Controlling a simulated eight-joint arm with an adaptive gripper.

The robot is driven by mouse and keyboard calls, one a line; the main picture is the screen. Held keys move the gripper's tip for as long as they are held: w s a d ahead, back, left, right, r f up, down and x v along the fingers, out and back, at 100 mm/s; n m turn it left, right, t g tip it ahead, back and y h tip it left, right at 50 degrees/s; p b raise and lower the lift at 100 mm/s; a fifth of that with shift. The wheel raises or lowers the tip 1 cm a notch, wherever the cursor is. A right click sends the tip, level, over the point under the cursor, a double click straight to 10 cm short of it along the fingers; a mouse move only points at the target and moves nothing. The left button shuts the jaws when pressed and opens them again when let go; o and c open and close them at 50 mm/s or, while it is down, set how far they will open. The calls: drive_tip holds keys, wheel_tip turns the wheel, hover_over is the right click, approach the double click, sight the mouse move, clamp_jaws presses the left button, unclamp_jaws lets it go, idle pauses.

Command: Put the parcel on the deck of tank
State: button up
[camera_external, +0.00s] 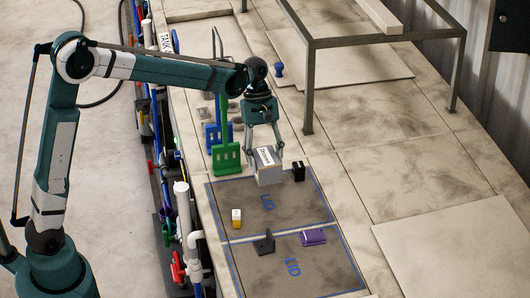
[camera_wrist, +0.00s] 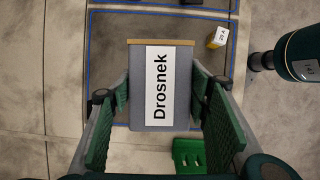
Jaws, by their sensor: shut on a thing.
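The parcel is a grey box (camera_external: 268,175) with a brown edge and a white label; it also shows in the wrist view (camera_wrist: 138,90), where the label reads "Drosnek". My gripper (camera_external: 264,150) is shut on it, with one green finger pad on each side in the wrist view (camera_wrist: 160,95). The parcel is at the far edge of the upper dark lid panel (camera_external: 290,205); I cannot tell whether it touches the surface. The pale tank deck (camera_external: 350,190) surrounds the lids.
On the lids are a small yellow-and-white box (camera_external: 236,218), a black block (camera_external: 298,171), a dark bracket (camera_external: 264,243) and a purple packet (camera_external: 313,237). Green (camera_external: 226,158) and blue (camera_external: 211,135) racks stand left of the parcel. A metal frame (camera_external: 309,90) stands at right.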

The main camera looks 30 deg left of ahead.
drive_tip(key=w+a+n+t+y, duration=0.2)
drive_tip(key=w+a+n, duration=0.2)
drive_tip(key=w+n, duration=0.5)
drive_tip(key=w+a+n+t+y, duration=0.2)
drive_tip(key=w+a+n, duration=0.3)
drive_tip(key=w+n, duration=0.4)
drive_tip(key=w+a+n+t+y, duration=0.2)
drive_tip(key=w+a+n, duration=0.3)
drive_tip(key=n, duration=1.2)
drive_tip(key=shift+w+y, duration=0.3)
drive_tip(key=shift+w, duration=1.9)
drive_tip(key=shift+f, duration=0.1)
wheel_tip(320, 180, down, 6)
drive_tip(key=shift+p, duration=0.4)
drive_tip(key=shift+d, duration=0.1)
drive_tip(key=shift+f, duration=1.9)
